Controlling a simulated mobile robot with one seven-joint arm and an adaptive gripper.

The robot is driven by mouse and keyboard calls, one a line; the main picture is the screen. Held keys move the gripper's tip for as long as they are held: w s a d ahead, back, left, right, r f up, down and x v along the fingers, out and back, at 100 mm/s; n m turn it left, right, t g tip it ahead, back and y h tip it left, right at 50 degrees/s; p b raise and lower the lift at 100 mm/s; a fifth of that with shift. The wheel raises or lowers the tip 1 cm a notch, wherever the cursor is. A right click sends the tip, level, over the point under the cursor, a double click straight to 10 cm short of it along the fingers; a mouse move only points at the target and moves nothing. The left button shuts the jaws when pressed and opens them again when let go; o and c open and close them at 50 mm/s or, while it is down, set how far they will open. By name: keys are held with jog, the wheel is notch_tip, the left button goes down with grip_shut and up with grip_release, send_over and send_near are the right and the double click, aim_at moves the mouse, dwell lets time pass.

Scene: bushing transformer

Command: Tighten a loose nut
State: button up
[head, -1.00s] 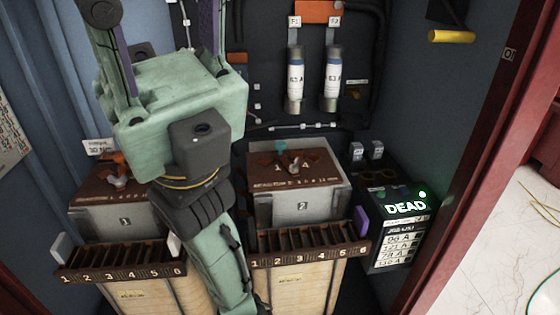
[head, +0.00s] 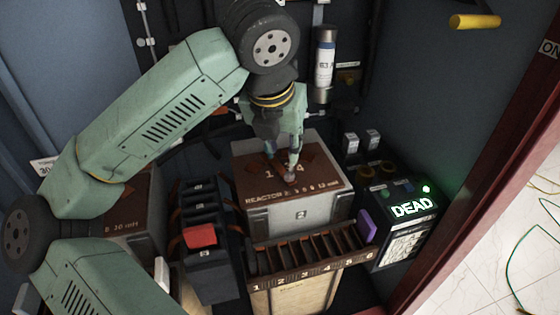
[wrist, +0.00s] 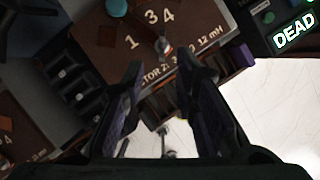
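The brown-topped reactor box marked 2 (head: 250,178) stands in the middle of the head view, with numbers and lettering on its lid. A small metal fitting (wrist: 163,47), possibly the nut, sits on the lid near the numbers in the wrist view. I cannot tell from its look whether it is loose. My gripper (head: 291,168) is over this lid, pointing down, and partly hides the fitting. In the wrist view my gripper (wrist: 162,75) is open, its fingers apart and nothing visibly held. The fitting appears just beyond the fingertips; contact cannot be told.
A slotted numbered rack (head: 310,251) stands in front of the box. A black unit with a lit DEAD sign (head: 411,208) is at right. A white cylinder (head: 324,65) hangs behind. My arm hides much of the left.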

aim_at(290, 169)
jog(key=p+x, duration=0.1)
jog(key=x, duration=0.8)
jog(key=shift+d+f, duration=0.1)
jog(key=shift+d, duration=0.1)
grip_shut()
